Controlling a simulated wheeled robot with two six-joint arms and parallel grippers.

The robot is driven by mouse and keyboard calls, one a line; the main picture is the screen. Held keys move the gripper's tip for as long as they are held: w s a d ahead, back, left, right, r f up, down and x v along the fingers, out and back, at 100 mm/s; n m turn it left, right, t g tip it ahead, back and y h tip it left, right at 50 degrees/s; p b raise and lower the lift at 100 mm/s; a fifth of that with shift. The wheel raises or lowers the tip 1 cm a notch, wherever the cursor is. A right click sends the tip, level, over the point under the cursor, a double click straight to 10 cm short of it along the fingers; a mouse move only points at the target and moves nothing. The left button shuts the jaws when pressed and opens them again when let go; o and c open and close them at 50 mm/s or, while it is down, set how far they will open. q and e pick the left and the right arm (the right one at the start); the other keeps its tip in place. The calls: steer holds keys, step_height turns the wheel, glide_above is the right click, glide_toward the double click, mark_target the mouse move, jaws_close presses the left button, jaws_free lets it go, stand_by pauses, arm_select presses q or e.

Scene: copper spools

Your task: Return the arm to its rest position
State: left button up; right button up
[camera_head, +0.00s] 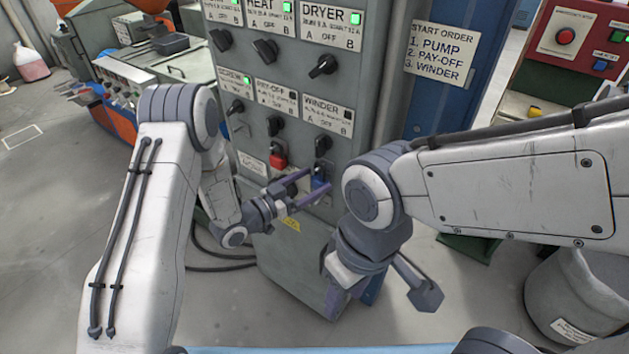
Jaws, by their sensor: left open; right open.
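My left arm (150,215) comes in from the lower left and bends down to its wrist. I cannot tell whether the fingers touch the block. My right arm (515,185) comes in from the right. My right gripper (382,300) points down in front of the cabinet's lower right side. Its fingers are wide open with nothing between them.
A start order sign (443,50) hangs on a blue post. A grey bin (575,295) stands lower right, below my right arm. Floor at left is mostly clear.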

arm_select(q)
steer(key=b+v, duration=0.3)
steer(key=v, duration=0.6)
steer(key=w+d+m+g+y, duration=0.1)
steer(key=w+d+g+y, duration=0.15)
steer(key=y, duration=0.25)
steer(key=s+r+n+g+y, duration=0.1)
steer(key=s+r+g+y, duration=0.1)
steer(key=s, duration=0.8)
steer(key=s+r+n+g+y, duration=0.1)
steer(key=s+r+g+y, duration=0.1)
steer(key=s, duration=0.8)
steer(key=s+r+n+g+y, duration=0.1)
steer(key=s+g+y, duration=0.3)
steer(key=s, duration=0.6)
steer(key=shift+r+g, duration=0.45)
steer(key=shift+r, duration=0.4)
